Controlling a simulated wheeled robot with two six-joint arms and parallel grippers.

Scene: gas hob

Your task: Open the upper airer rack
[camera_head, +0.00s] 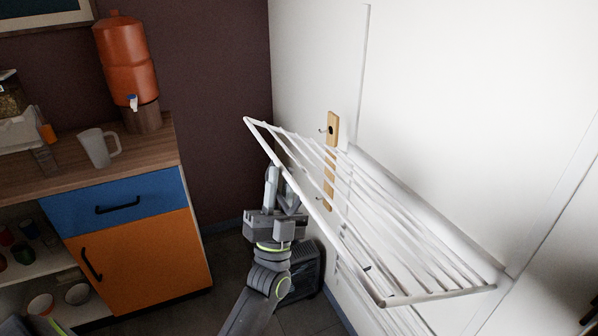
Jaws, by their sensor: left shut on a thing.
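The upper airer rack (318,214) is a white frame with several thin parallel rods, mounted on the white wall at the right. It stands out from the wall at a slant, with its outer bar well away from the wall. My left gripper (281,182) is at this outer bar, nearer its far end, and is shut on it. The fingers partly overlap the bar, so the exact contact is hard to see. My right gripper is not in view.
A wooden hook board (333,128) hangs on the wall behind the rack. A cabinet (140,255) with a blue drawer stands at the left, bearing an orange dispenser (124,60) and a mug (96,148). A dark box (308,268) is on the floor behind my left arm.

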